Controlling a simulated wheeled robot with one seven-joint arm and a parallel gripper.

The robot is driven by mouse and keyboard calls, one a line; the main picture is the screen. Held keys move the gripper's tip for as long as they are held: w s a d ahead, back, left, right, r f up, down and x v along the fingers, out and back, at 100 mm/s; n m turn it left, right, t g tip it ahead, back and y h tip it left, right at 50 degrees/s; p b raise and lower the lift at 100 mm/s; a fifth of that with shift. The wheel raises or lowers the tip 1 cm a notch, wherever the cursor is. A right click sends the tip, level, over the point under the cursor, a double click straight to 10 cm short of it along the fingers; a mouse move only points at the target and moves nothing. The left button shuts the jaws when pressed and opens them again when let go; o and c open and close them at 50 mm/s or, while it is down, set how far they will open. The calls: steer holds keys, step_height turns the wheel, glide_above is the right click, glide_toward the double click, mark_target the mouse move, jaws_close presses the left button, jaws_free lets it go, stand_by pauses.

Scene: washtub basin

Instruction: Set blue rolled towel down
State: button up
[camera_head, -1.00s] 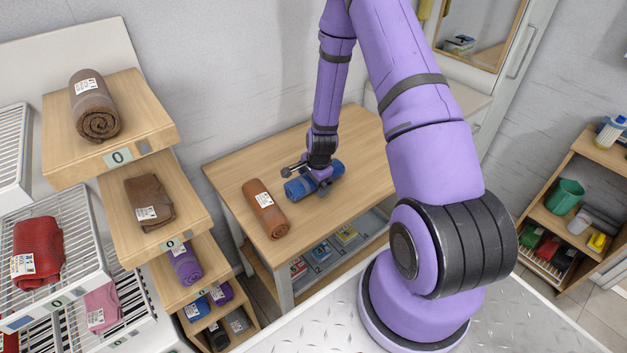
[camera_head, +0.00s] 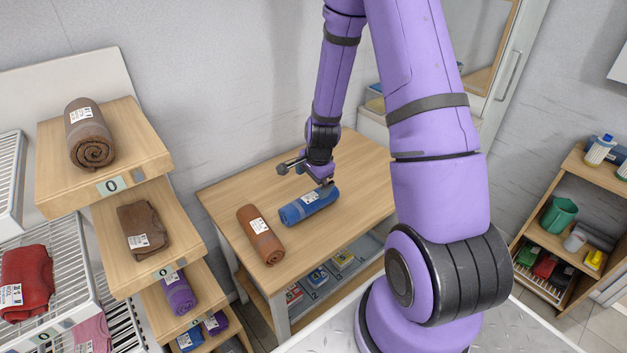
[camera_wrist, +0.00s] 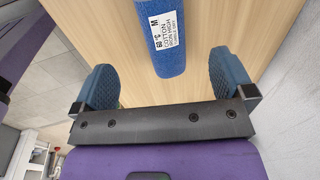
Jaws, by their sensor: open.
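The blue rolled towel (camera_head: 309,206) lies on its side on the wooden table (camera_head: 350,165), with a white label facing up. My gripper (camera_head: 312,178) is above and slightly behind the towel, apart from it. In the wrist view, the towel (camera_wrist: 168,52) shows beyond and between the two open blue fingers (camera_wrist: 160,85), with its printed label in view. Nothing is held between the fingers.
A brown rolled towel (camera_head: 261,235) lies left of the blue one on the same table. Stepped wooden shelves (camera_head: 150,170) with towels stand at left. A wooden shelf unit (camera_head: 566,245) stands at right. The table's right part is clear.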

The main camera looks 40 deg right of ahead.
steer(key=s+a+r+n, duration=0.2)
steer(key=a+r+n, duration=0.1)
steer(key=r, duration=0.5)
steer(key=s+a+r+n+t, duration=0.1)
steer(key=s+a+r+n, duration=0.15)
steer(key=r, duration=0.65)
steer(key=s+a+r+n, duration=0.15)
steer(key=r+n, duration=0.25)
steer(key=r, duration=0.4)
steer(key=s+a+r+n+t, duration=0.1)
steer(key=s+r+n, duration=0.3)
steer(key=s, duration=0.5)
steer(key=s+a+r+n, duration=0.4)
steer(key=s+r, duration=0.5)
steer(key=shift+a+t, duration=0.15)
steer(key=shift+t, duration=0.25)
